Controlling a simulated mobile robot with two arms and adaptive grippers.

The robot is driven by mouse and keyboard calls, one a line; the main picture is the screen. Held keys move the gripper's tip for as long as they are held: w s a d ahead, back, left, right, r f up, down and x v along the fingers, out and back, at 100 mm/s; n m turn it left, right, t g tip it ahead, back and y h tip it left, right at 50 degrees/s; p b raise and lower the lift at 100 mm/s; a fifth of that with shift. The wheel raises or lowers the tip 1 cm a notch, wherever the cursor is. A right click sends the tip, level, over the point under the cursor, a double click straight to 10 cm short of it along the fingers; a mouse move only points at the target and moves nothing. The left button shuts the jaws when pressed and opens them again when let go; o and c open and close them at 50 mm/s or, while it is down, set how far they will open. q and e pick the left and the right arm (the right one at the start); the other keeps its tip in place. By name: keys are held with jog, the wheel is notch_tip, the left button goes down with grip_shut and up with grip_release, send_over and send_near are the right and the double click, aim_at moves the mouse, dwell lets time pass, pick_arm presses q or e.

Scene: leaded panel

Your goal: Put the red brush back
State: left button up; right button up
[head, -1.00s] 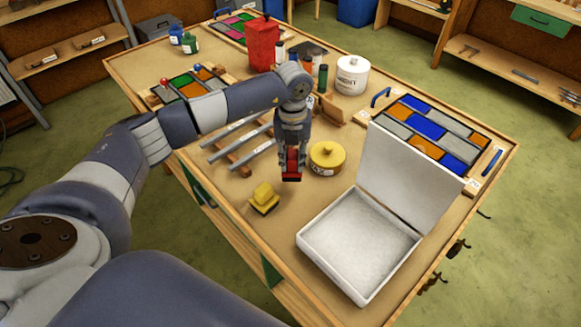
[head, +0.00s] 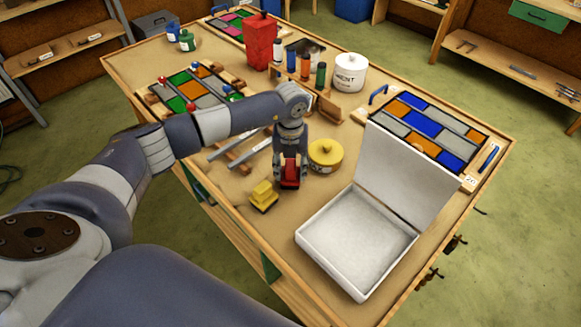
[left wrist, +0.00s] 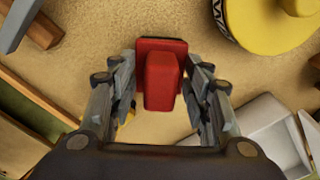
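The red brush (head: 290,174) stands on the worktable, just left of the round yellow tin (head: 325,156) and up and right of the yellow brush (head: 264,196). My left gripper (head: 290,180) points down over it, with one finger on each side of the handle. In the left wrist view the red brush (left wrist: 160,82) shows between the spread fingers of the left gripper (left wrist: 162,70), with narrow gaps beside its handle. The yellow brush is mostly hidden behind one finger there. My right gripper is not in view.
An open white box (head: 358,245) with its lid up stands to the right. Metal strips on a wooden rack (head: 236,148) lie to the left. A bottle rack (head: 312,92), a white cement pot (head: 349,72) and leaded panels (head: 430,128) stand farther back.

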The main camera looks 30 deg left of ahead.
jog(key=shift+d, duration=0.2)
pick_arm(q)
jog(key=shift+r, duration=0.35)
notch_tip(320, 180, up, 11)
jog(key=b, duration=0.3)
jog(key=shift+f+b, duration=0.2)
jog(key=shift+b, duration=0.1)
jog(key=shift+r, duration=0.55)
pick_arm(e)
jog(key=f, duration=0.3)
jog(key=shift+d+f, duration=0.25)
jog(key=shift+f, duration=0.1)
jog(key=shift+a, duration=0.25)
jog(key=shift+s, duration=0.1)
